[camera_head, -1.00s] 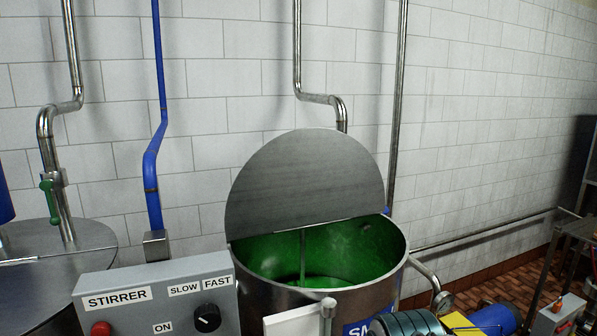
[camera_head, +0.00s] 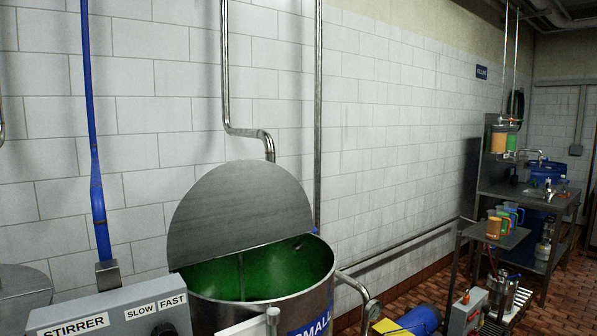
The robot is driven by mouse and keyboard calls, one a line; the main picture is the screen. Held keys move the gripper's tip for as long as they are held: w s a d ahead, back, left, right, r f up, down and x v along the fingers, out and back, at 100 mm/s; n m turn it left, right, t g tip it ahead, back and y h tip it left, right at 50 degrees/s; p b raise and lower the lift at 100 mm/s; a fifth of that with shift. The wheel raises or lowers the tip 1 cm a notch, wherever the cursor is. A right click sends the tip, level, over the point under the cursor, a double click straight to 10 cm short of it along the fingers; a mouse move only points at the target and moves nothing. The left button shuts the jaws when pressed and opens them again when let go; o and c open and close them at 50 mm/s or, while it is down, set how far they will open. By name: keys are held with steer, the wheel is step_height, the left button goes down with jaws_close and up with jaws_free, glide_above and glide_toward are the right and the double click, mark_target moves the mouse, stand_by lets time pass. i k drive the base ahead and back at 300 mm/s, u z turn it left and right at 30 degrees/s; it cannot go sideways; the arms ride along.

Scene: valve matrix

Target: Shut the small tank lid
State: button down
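The small tank (camera_head: 319,293) is a round metal vessel at the lower middle, with a blue label reading "SMALL" partly cut off by the bottom edge. Its lid (camera_head: 240,207) is a grey metal half-disc standing raised, its straight edge across the tank's mouth. The front half of the mouth is open. The green inside (camera_head: 290,265) shows, with a thin upright rod in it. My gripper is not in view.
A grey stirrer control box (camera_head: 108,312) stands at the lower left, before the tank. A pale post (camera_head: 272,318) rises at the tank's front. A bent pipe (camera_head: 352,283) is at its right. A bench with jugs (camera_head: 505,220) stands further right, with brick floor between.

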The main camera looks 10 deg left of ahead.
mark_target(240, 206)
steer(key=z, duration=0.05)
steer(key=i, duration=1)
steer(key=u, duration=0.85)
